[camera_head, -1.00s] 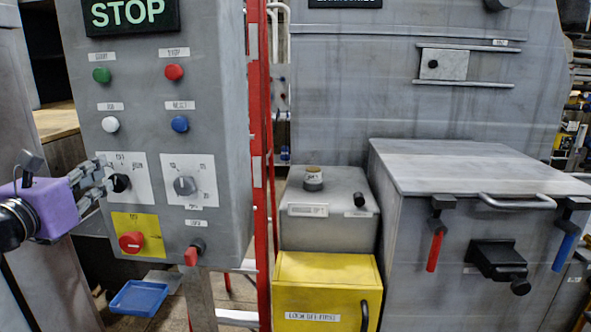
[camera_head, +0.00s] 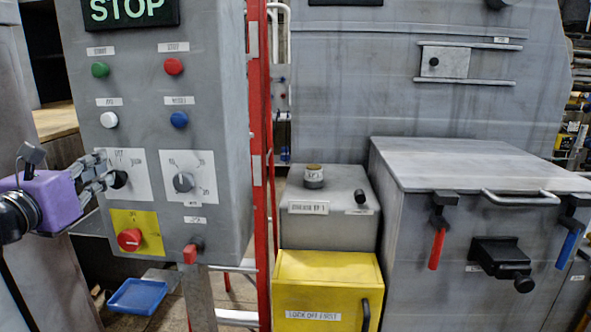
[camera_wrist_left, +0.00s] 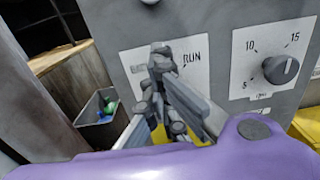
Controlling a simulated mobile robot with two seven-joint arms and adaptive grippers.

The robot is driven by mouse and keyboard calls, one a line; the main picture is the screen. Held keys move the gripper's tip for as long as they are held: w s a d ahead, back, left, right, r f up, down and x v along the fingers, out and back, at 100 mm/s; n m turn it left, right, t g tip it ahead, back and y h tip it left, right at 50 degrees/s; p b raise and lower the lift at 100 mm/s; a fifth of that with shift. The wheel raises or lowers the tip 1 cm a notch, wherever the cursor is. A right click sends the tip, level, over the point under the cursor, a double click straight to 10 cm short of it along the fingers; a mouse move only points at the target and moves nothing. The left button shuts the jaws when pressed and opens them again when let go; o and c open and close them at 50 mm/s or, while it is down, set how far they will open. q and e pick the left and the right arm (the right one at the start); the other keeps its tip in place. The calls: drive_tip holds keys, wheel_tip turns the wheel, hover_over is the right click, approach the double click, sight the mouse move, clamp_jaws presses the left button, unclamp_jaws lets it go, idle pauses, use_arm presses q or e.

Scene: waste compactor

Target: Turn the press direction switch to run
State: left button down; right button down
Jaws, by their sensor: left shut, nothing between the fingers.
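The press direction switch is a black knob (camera_head: 118,179) on a white plate (camera_head: 140,160) on the grey control panel. In the left wrist view the plate (camera_wrist_left: 196,60) reads RUN at its upper right. My left gripper (camera_head: 107,173), with a purple body, is at the left side of the knob. Its fingers are shut with nothing between them. In the left wrist view my left gripper (camera_wrist_left: 162,65) is in front of the plate and hides the knob, so its setting and any contact cannot be told. My right gripper is not in view.
A grey dial (camera_head: 184,183) with numbers is just right of the switch. A red knob on a yellow plate (camera_head: 152,222) is below it; coloured buttons (camera_head: 173,66) are above. A red post (camera_head: 258,150) runs beside the panel. A blue tray (camera_head: 138,296) lies below.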

use_arm(q)
drive_tip(key=shift+w+a+r, duration=0.1)
idle(0.5)
drive_tip(key=shift+d, duration=0.45)
drive_tip(key=shift+w+d+f, duration=0.1)
drive_tip(key=shift+d+f, duration=0.25)
drive_tip(key=shift+d, duration=0.1)
drive_tip(key=shift+f, duration=0.15)
drive_tip(key=shift+d, duration=0.1)
